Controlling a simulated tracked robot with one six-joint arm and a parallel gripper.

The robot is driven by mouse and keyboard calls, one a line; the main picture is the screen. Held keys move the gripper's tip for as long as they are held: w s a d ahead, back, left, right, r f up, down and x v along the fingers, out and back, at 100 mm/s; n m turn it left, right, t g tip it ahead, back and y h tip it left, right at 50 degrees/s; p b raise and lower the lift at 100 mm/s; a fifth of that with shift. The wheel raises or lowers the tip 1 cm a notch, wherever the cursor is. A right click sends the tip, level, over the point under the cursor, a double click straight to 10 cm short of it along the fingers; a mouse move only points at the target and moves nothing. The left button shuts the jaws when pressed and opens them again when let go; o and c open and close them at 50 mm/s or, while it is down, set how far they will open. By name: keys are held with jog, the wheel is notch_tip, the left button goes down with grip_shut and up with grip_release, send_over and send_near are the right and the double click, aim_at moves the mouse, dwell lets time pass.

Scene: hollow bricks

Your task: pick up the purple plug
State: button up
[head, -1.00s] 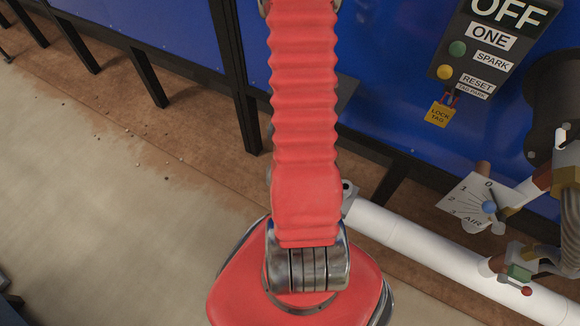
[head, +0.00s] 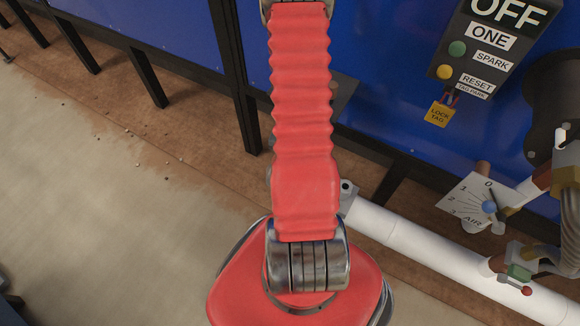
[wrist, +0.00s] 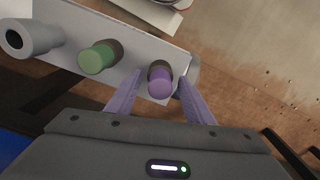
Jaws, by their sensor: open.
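The purple plug (wrist: 160,84) shows in the wrist view, standing in a dark collar near the end of a light grey bar. My gripper (wrist: 160,82) has two purple fingers, one on each side of the plug. The fingers are apart, with a visible gap on each side of the plug. How far the fingertips reach along the plug is hard to tell. In the head view my red arm is in front, and neither the plug nor the gripper shows.
A green plug (wrist: 98,58) stands left of the purple one on the same bar (wrist: 65,25), with an open grey pipe end (wrist: 24,37) farther left. The head view shows a white pipe (head: 425,245), an air dial (head: 478,204) and a blue panel (head: 400,90). Brown floor lies below.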

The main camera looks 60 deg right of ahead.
dwell(0.4)
jog(key=c, duration=1.1)
jog(key=shift+r, duration=0.2)
jog(key=shift+r, duration=4.8)
